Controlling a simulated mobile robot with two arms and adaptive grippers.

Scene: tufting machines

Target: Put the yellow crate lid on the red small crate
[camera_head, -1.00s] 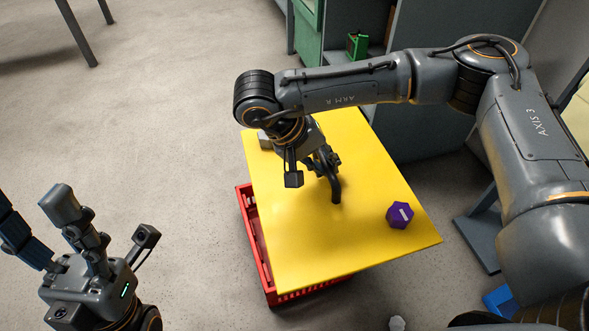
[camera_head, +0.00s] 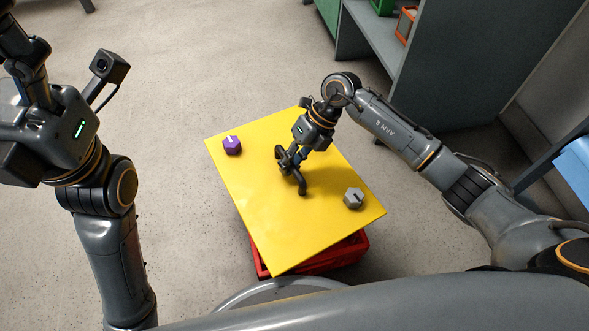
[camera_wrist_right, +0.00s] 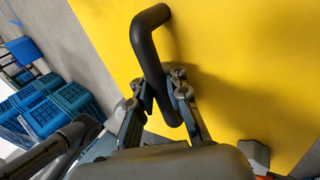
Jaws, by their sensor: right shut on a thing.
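The yellow crate lid (camera_head: 245,185) is a flat panel with a dark bent handle (camera_head: 302,186), a purple hexagonal piece (camera_head: 232,145) and a grey hexagonal piece (camera_head: 353,197) on top. My right gripper (camera_head: 292,163) is shut on the handle. The right wrist view shows the handle (camera_wrist_right: 149,50) between its fingers over the lid (camera_wrist_right: 245,60). The red small crate (camera_head: 335,256) is under the lid, mostly hidden, showing at the near right edge. I cannot tell whether the lid touches it. My left gripper (camera_head: 25,65) is raised at the upper left, partly cut off.
A grey shelf unit (camera_head: 450,70) stands at the upper right, with an orange crate (camera_head: 405,24) and a green crate (camera_head: 382,6) on it. Blue crates (camera_wrist_right: 70,100) are stacked in the right wrist view. The floor left of the lid is clear.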

